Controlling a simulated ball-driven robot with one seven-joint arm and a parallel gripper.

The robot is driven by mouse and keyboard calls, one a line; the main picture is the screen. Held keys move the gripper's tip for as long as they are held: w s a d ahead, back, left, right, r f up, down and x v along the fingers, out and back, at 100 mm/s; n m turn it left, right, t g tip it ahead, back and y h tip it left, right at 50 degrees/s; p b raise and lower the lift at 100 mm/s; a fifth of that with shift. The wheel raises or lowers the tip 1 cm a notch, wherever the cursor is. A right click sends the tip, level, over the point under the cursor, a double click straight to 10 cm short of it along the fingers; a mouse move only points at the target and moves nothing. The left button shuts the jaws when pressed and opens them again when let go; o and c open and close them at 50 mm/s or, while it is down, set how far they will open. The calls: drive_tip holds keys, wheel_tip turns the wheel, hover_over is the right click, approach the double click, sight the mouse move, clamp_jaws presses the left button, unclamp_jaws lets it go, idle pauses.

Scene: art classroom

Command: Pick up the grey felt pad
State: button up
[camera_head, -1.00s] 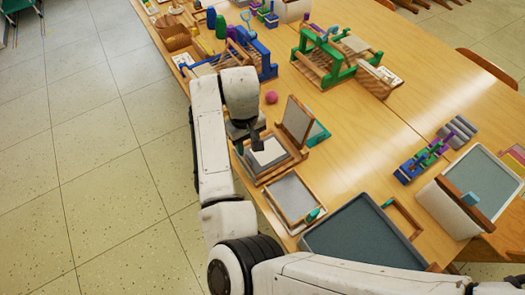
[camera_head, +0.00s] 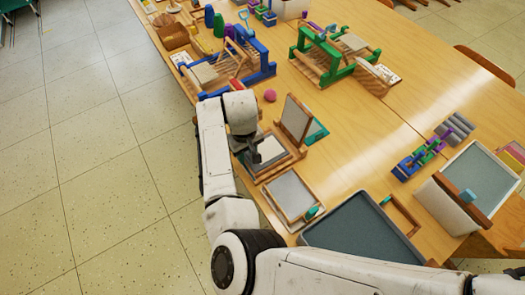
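Several flat grey pieces show, and I cannot tell for sure which is the felt pad. A pale grey sheet (camera_head: 271,148) lies in an open wooden frame (camera_head: 284,169) just right of my gripper. A grey sheet in a second wooden frame (camera_head: 290,195) lies nearer to me. My gripper (camera_head: 247,153) points down over the left part of the open frame. Its fingers are dark and small; whether they hold anything is unclear.
The hinged lid (camera_head: 296,118) of the open frame stands up behind it. A grey-blue tray (camera_head: 362,238) lies at the near table edge. A pink ball (camera_head: 270,96) lies behind the frame. The table middle (camera_head: 355,130) is clear.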

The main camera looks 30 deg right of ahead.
clamp_jaws()
drive_tip(key=shift+r, duration=0.1)
